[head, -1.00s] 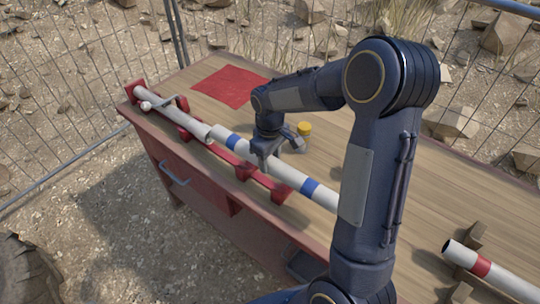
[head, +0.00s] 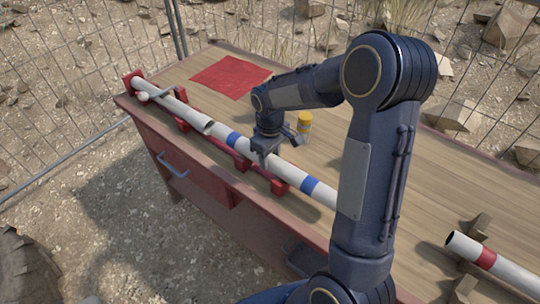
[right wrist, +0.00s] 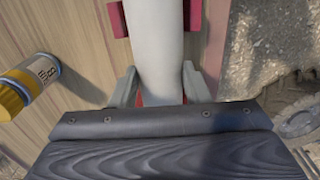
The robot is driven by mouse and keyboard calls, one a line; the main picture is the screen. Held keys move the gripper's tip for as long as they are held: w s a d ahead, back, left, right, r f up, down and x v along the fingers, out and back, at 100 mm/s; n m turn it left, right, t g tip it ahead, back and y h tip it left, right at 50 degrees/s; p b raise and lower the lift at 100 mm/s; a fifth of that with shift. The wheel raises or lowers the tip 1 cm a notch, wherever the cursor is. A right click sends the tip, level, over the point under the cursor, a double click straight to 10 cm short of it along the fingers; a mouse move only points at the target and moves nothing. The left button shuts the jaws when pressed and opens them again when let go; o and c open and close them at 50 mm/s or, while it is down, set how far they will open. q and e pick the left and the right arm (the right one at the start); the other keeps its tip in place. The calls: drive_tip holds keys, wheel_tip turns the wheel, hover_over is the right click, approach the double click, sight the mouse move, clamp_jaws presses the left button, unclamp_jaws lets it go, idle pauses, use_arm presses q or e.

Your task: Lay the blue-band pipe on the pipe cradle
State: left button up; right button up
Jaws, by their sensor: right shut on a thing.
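The blue-band pipe (head: 272,161) is white with two blue bands and lies lengthwise along the red pipe cradle (head: 279,186) on the table's left side. My right gripper (head: 266,158) is shut on it between the bands, from above. In the right wrist view the pipe (right wrist: 157,45) runs between the two fingers (right wrist: 160,88), with red cradle parts (right wrist: 119,19) on both sides. I cannot tell whether it rests fully on the supports. Its near end is hidden behind my right arm. My left gripper is not in view.
A white pipe with a lever valve (head: 170,99) lies in line at the far end, close to the blue-band pipe's end. A red mat (head: 228,76) lies behind. A red-band pipe (head: 487,259) sits on wooden blocks at right.

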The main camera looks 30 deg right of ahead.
drive_tip(key=shift+f+b, duration=0.4)
drive_tip(key=shift+f, duration=0.1)
drive_tip(key=o, duration=1.3)
wheel_tip(320, 180, up, 8)
drive_tip(key=shift+f, duration=0.25)
drive_tip(key=shift+s+r, duration=0.1)
drive_tip(key=shift+r, duration=0.2)
drive_tip(key=s+a+r+m+t+y, duration=0.2)
drive_tip(key=s+a+m, duration=0.1)
drive_tip(key=s, duration=0.8)
drive_tip(key=s+a+r+m+t+y, duration=0.1)
drive_tip(key=s+a+r+m+t, duration=0.1)
drive_tip(key=s, duration=0.9)
drive_tip(key=shift+a+m+t+y, duration=0.4)
drive_tip(key=shift+a+m+t, duration=0.2)
drive_tip(key=shift+a+t, duration=0.35)
